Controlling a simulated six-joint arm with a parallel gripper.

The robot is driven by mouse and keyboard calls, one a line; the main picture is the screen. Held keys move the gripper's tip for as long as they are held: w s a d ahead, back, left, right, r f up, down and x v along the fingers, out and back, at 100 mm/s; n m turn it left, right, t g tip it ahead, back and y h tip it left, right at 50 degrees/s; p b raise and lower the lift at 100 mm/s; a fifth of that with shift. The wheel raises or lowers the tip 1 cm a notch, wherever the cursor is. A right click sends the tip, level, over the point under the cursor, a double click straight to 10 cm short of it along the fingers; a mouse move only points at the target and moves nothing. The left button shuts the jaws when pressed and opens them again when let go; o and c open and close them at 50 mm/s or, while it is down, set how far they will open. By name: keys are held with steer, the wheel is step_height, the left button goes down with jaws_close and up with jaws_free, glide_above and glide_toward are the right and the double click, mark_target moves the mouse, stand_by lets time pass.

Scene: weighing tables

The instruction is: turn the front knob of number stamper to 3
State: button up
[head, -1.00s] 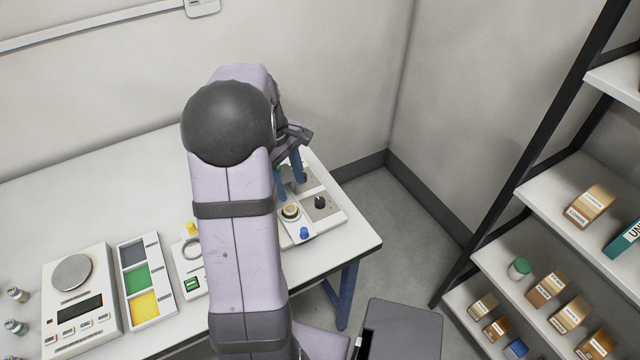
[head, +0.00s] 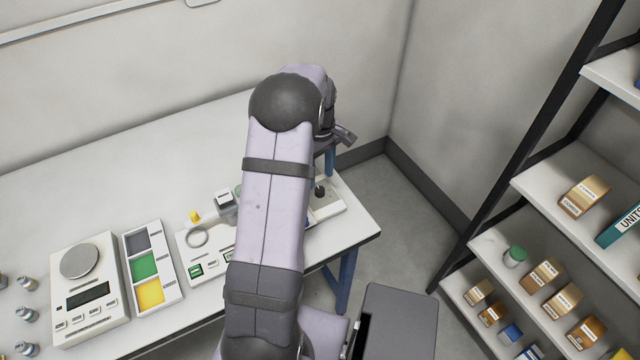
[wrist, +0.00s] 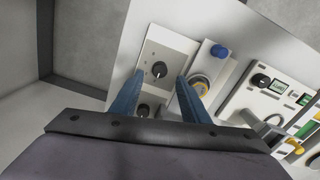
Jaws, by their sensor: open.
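The dial numbers are too small to read.
Beside it is a unit with a blue knob (wrist: 219,51) and a yellow-ringed knob (wrist: 200,85). Further along are a panel with green displays (wrist: 278,86), a colored tray (head: 155,265) and a scale (head: 90,290). A shelf (head: 560,190) stands at right.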

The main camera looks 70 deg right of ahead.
mark_target(320, 189)
steer(key=shift+f+p, duration=0.65)
steer(key=shift+f, duration=1.95)
jaws_close()
